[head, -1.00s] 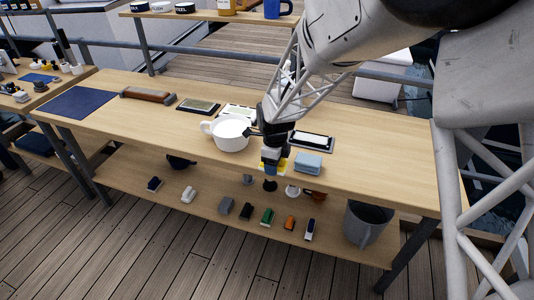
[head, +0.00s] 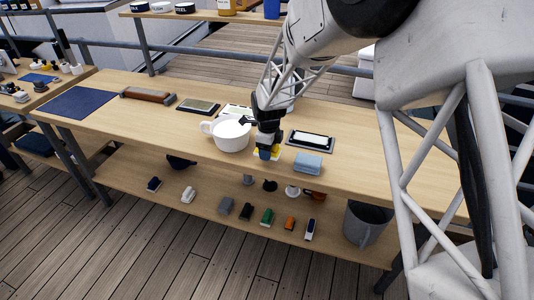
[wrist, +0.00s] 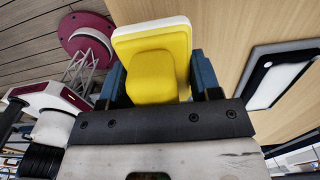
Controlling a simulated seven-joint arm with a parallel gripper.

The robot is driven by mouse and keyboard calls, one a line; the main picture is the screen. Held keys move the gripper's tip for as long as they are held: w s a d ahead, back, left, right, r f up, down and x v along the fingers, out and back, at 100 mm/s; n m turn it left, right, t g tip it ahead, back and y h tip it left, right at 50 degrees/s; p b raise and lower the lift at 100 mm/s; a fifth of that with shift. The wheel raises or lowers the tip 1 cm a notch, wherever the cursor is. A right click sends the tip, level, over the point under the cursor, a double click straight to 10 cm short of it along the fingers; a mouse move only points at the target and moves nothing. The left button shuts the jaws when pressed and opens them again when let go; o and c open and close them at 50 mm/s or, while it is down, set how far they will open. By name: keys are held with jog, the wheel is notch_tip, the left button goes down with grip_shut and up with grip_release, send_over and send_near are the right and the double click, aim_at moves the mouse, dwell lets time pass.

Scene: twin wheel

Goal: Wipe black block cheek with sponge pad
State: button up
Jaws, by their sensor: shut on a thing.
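My gripper (head: 267,152) is over the front part of the table, just right of a white mug. In the wrist view, its two blue fingers (wrist: 158,78) are shut on a yellow sponge pad (wrist: 154,77) with a white face. The pad's underside is hidden, so I cannot tell whether it touches the tabletop. A small black block (head: 246,211) sits on the lower shelf among several small blocks, below and apart from my gripper. I cannot tell whether it is the task's black block, and no cheek can be made out.
The white mug (head: 231,134) stands close left of my gripper. A blue-grey block (head: 308,163) lies close right, with a black-framed white plate (head: 311,140) behind it. A grey bucket (head: 366,222) stands on the lower shelf (head: 125,184).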

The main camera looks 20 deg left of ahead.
jog(key=shift+w, duration=0.15)
jog(key=shift+w+a+f, duration=0.1)
jog(key=shift+w+a, duration=0.3)
jog(key=shift+w, duration=0.1)
jog(key=shift+w+f, duration=0.1)
jog(key=shift+f, duration=1.45)
jog(key=shift+f, duration=0.55)
jog(key=o, duration=0.9)
jog(key=shift+c, duration=0.2)
jog(key=shift+f, duration=0.15)
jog(key=shift+s, duration=0.2)
jog(key=shift+r, duration=4.4)
